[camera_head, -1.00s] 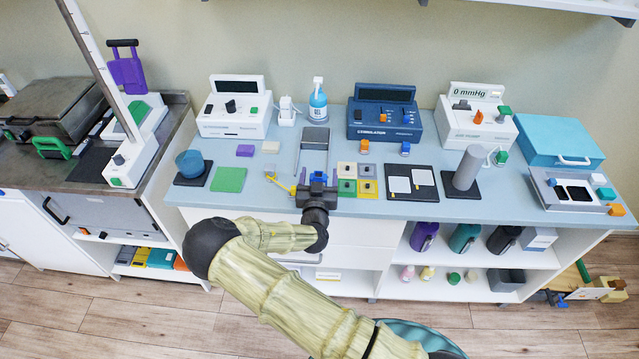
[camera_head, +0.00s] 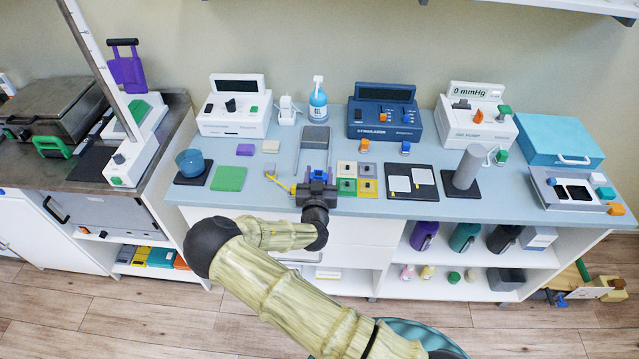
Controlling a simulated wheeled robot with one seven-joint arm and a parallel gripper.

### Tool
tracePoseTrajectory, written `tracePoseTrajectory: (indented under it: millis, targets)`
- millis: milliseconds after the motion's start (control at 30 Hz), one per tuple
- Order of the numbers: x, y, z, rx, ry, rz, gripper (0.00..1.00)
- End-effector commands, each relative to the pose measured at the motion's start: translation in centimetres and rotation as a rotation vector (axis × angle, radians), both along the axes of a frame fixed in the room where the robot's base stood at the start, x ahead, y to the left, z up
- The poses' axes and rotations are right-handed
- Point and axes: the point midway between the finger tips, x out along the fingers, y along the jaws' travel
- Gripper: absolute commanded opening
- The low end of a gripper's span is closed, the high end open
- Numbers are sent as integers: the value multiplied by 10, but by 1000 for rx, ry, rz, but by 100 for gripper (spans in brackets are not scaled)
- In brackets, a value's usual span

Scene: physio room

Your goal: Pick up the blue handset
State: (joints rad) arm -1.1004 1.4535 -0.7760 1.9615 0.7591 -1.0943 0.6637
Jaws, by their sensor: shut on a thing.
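My gripper (camera_head: 317,179) is over the front part of the blue-grey counter, just left of the small coloured pads. It is shut on a small blue piece (camera_head: 319,173), which shows between the fingers and looks like the blue handset. Most of this piece is hidden by my gripper, so its full shape and whether it touches the counter cannot be told. A grey metal stand or tray (camera_head: 315,138) lies right behind my gripper.
Close right are several coloured pads (camera_head: 347,187) and a black board with white cards (camera_head: 397,183). The blue stimulator (camera_head: 383,118) and white ultrasound unit (camera_head: 235,110) stand behind.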

Motion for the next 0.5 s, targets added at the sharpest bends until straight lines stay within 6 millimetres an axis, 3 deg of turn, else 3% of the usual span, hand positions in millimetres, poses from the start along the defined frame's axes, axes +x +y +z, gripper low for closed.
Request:
tracePoseTrajectory:
  millis: [267, 500]
  targets:
    - [0, 0, 9, 2, -2, -1, 20]
    - [0, 0, 42, 5, -3, -2, 20]
